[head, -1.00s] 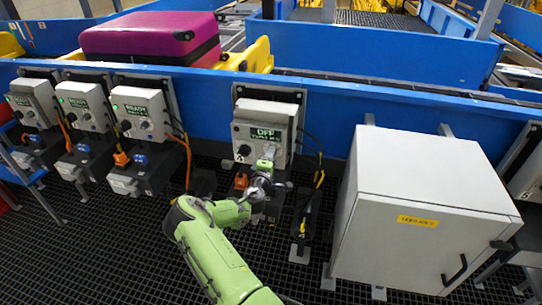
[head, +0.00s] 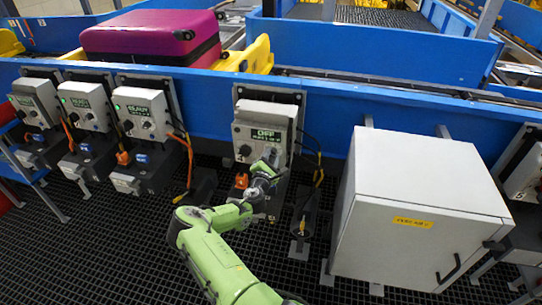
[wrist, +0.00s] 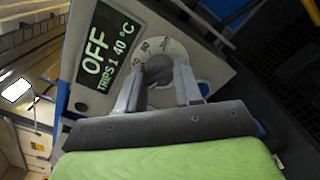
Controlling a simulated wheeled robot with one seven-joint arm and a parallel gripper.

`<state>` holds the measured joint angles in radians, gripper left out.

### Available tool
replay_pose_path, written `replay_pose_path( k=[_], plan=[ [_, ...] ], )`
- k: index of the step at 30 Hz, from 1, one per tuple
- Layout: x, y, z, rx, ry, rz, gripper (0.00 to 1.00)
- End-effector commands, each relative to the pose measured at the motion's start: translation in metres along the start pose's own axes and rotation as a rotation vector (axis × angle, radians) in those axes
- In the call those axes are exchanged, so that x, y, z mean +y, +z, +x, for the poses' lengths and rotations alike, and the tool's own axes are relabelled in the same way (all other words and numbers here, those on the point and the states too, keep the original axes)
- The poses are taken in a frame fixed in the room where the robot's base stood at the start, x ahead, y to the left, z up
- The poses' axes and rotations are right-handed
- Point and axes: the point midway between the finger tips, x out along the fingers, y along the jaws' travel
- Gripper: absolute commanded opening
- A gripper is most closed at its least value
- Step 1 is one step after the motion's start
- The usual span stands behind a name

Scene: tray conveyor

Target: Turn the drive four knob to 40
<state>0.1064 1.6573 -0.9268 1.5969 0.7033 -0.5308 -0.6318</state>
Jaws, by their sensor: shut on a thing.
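The drive four box (head: 263,122) is the grey control box at centre in the head view. Its display (wrist: 108,55) reads OFF and "TRIPS 1 40 °C" in the wrist view. A dark round knob (wrist: 158,70) on a pale dial sits beside the display. My gripper (wrist: 160,84) has its two fingers on either side of this knob, shut on it. In the head view my gripper (head: 272,158) is at the right part of the box's front and hides the knob there. The dial's numbers are too small to read.
Several similar boxes (head: 141,112) with green displays stand to the left. A large grey cabinet (head: 425,185) stands close on the right. Cables (head: 318,170) hang beside the drive four box. A magenta suitcase (head: 150,38) lies on the conveyor behind.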

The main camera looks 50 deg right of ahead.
Motion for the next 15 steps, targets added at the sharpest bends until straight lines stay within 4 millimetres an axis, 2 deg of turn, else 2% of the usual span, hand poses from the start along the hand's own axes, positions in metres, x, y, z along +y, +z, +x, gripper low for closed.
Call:
replay_pose_path(
  k=[15],
  plan=[
    [-0.002, -0.0019, -0.0006, 0.004, -0.004, -0.051, 0.04]
  ],
)
